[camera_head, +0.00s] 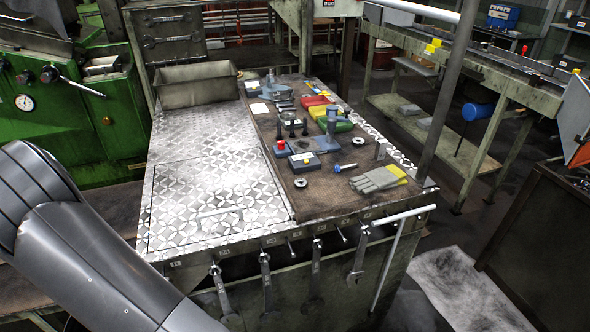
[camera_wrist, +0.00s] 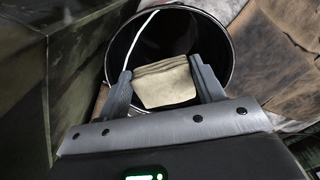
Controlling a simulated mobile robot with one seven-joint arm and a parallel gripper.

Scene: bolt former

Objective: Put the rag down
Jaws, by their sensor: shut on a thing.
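In the wrist view, the rag (camera_wrist: 166,84) is a folded tan-beige cloth between the two fingers of my gripper (camera_wrist: 164,82). My gripper is shut on it. The rag and fingertips are over the mouth of a round dark bin (camera_wrist: 223,35) with a thin pale rim. I cannot tell how far down into the bin the rag reaches, and the bin's bottom is dark. In the head view neither the gripper nor the rag shows.
A brown sheet (camera_wrist: 275,60) lies right of the bin in the wrist view, and a dark panel (camera_wrist: 75,60) stands to its left. In the head view, a workbench (camera_head: 190,190) has a patterned metal top, a brown mat (camera_head: 330,205) with tools, and wrenches (camera_head: 267,285) hanging along its front.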

